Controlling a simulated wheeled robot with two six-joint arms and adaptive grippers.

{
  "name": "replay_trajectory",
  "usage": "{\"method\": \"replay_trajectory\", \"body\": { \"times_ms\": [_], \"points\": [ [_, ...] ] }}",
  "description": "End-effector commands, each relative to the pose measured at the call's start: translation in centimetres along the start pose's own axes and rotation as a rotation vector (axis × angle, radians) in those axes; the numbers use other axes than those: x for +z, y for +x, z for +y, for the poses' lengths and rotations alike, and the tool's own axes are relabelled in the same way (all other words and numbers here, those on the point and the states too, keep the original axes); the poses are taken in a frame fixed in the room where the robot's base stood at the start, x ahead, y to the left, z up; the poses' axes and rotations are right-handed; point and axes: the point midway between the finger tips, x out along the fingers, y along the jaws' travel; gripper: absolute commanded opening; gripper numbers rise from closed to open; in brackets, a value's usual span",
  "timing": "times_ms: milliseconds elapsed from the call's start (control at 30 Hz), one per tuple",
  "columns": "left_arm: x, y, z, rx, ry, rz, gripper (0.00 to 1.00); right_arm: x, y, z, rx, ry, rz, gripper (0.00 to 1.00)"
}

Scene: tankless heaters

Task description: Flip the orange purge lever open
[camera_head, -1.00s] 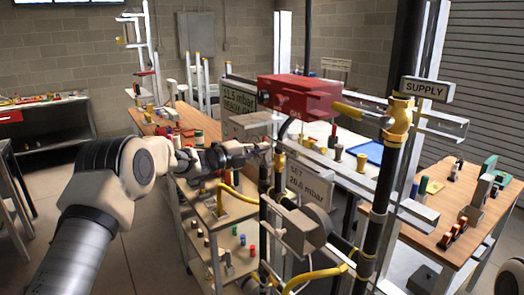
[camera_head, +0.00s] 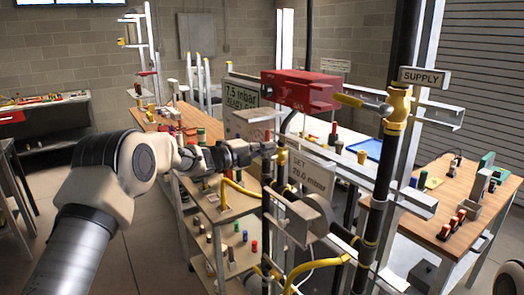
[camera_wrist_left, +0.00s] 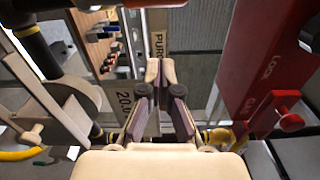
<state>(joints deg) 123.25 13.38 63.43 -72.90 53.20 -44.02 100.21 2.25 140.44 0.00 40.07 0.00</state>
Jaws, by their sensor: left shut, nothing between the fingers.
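My left gripper (camera_head: 270,148) is shut and empty, at the dark vertical pipe (camera_head: 266,215) below the red box. In the left wrist view its fingertips (camera_wrist_left: 160,72) are together in front of a label (camera_wrist_left: 158,43) with letters that start "PUR". I cannot make out the orange purge lever clearly in either view; the fingers may cover it. A small orange-red bit (camera_head: 268,134) shows just above the fingertips in the head view. I cannot tell whether the fingers touch it. My right gripper is not in view.
A red box (camera_head: 300,90) overhangs the gripper on the right; it fills the right of the wrist view (camera_wrist_left: 262,50). A "20.0 mbar" plate (camera_head: 311,177) and a regulator (camera_head: 300,219) stand close below.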

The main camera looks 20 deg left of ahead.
Motion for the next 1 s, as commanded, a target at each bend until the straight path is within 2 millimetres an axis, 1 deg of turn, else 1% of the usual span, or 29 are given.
{"method": "replay_trajectory", "body": {
  "times_ms": [33, 200, 300, 400, 533, 900, 967, 1000],
  "points": [
    [0.4, -1.8, 0.1, -0.009, -0.004, -0.009, 0.0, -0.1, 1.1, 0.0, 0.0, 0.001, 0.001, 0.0],
    [0.3, -5.8, 0.1, -0.007, -0.004, -0.008, 0.0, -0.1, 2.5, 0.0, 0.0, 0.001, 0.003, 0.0],
    [0.3, -7.7, 0.0, -0.008, -0.003, -0.007, 0.0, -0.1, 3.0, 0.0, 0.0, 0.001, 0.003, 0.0],
    [0.2, -8.8, -0.1, -0.007, -0.001, -0.005, 0.0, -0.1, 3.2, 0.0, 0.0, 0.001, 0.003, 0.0],
    [0.2, -9.3, -0.2, -0.006, 0.0, -0.004, 0.0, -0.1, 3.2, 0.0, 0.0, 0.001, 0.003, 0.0],
    [0.2, -9.2, -0.2, -0.005, -0.001, -0.004, 0.0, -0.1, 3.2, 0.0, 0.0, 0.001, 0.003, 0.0],
    [0.2, -9.2, 0.1, -0.002, -0.003, -0.003, 0.0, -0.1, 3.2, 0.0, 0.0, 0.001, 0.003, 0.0],
    [0.2, -9.1, 0.7, 0.005, -0.009, -0.003, 0.0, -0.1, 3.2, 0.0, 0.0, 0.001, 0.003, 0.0]
  ]
}}
